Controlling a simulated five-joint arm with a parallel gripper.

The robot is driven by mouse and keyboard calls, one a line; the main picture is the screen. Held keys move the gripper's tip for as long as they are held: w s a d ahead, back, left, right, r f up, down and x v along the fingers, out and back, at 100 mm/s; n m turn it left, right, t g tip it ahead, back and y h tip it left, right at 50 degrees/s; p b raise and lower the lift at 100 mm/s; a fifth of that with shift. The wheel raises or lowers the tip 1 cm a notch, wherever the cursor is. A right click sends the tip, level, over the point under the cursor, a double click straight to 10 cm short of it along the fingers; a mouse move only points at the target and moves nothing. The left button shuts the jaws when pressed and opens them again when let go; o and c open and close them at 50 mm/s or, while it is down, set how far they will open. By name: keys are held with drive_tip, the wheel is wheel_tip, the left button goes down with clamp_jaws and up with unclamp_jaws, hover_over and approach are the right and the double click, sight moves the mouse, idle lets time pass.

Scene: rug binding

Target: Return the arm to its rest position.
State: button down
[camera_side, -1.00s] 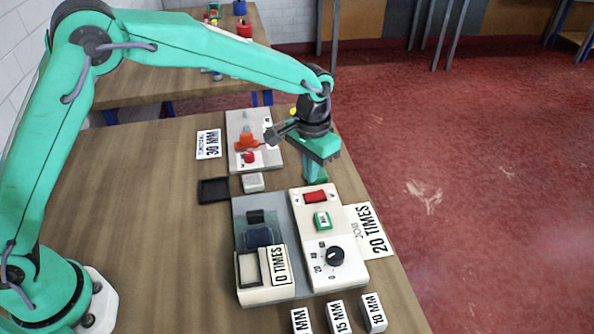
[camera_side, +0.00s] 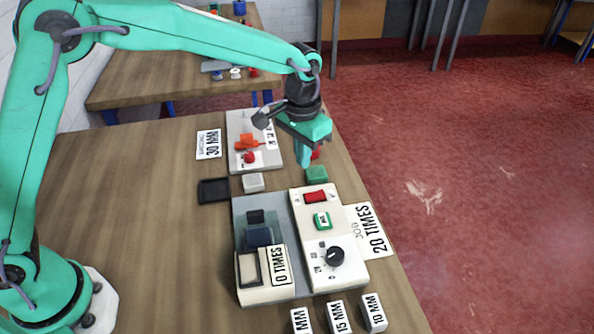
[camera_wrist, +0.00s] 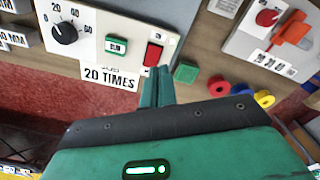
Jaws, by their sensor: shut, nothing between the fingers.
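My gripper (camera_side: 303,156) hangs above the table near the far right edge, beyond the white control panel (camera_side: 347,273). Its fingers are together with nothing between them. In the wrist view my gripper (camera_wrist: 158,85) shows its shut fingers close to the panel's red switch (camera_wrist: 152,52). A small green block (camera_side: 317,174) sits on the table just below and beside my fingertips; it also shows in the wrist view (camera_wrist: 186,71). Whether the fingertips touch anything cannot be told.
A grey plate with an orange part (camera_side: 247,142) lies left of my gripper. A black tray (camera_side: 213,190), a white block (camera_side: 253,182) and a counter device marked 0 TIMES (camera_side: 266,292) stand nearer. Labelled blocks (camera_side: 338,317) line the front. The table's left part is clear.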

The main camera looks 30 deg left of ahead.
drive_tip(key=s+a+r+n+t, duration=0.1)
drive_tip(key=s+a+r+t, duration=0.2)
drive_tip(key=s+a+r, duration=0.85)
drive_tip(key=s+a+n+t, duration=0.1)
drive_tip(key=s+a, duration=0.3)
drive_tip(key=s, duration=0.3)
drive_tip(key=s+a+t, duration=0.1)
drive_tip(key=s+a, duration=0.3)
drive_tip(key=s, duration=0.3)
drive_tip(key=shift+a+r+n, duration=0.15)
drive_tip(key=shift+a+n, duration=0.15)
drive_tip(key=shift+n, duration=0.1)
